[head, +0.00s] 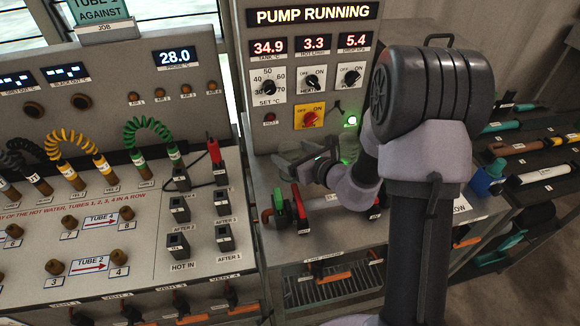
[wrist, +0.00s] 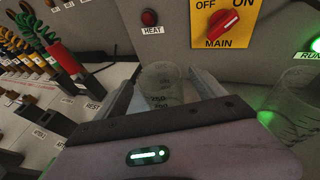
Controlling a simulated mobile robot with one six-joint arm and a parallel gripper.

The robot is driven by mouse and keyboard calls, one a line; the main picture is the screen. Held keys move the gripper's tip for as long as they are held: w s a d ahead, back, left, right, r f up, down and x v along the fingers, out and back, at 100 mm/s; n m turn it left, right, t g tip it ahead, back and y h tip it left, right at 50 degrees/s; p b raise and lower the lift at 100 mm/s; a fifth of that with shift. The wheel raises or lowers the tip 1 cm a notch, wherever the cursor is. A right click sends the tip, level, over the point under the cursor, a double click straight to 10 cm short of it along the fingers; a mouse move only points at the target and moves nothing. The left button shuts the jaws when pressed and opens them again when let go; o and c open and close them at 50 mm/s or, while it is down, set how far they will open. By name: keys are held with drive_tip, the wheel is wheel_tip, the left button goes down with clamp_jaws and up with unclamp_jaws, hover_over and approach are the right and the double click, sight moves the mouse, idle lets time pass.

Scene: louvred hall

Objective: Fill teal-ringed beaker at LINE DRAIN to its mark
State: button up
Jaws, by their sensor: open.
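A clear beaker (wrist: 160,84) with dark volume marks stands between the open jaws of my gripper (wrist: 165,80) in the wrist view. I cannot tell whether the jaws touch it. A second clear beaker (wrist: 296,108) is to the right, outside the jaws, tinted by green light. No teal ring is clear on either. In the head view, my gripper (head: 308,160) is in front of the pump panel, partly hidden by my arm. A slotted drain grating (head: 330,288) is below the bench front; the small label above it is hard to read.
The pump panel (head: 309,15) reads PUMP RUNNING, with 34.9, 3.3 and 5.4 below. The red main switch (head: 309,118) is behind my gripper. Red and green handles (head: 298,207) stand close below it. A tube panel (head: 110,225) is left; a rack shelf (head: 530,150) is right.

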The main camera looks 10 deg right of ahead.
drive_tip(key=shift+x, duration=1.05)
drive_tip(key=shift+s, duration=0.1)
drive_tip(key=c, duration=1.5)
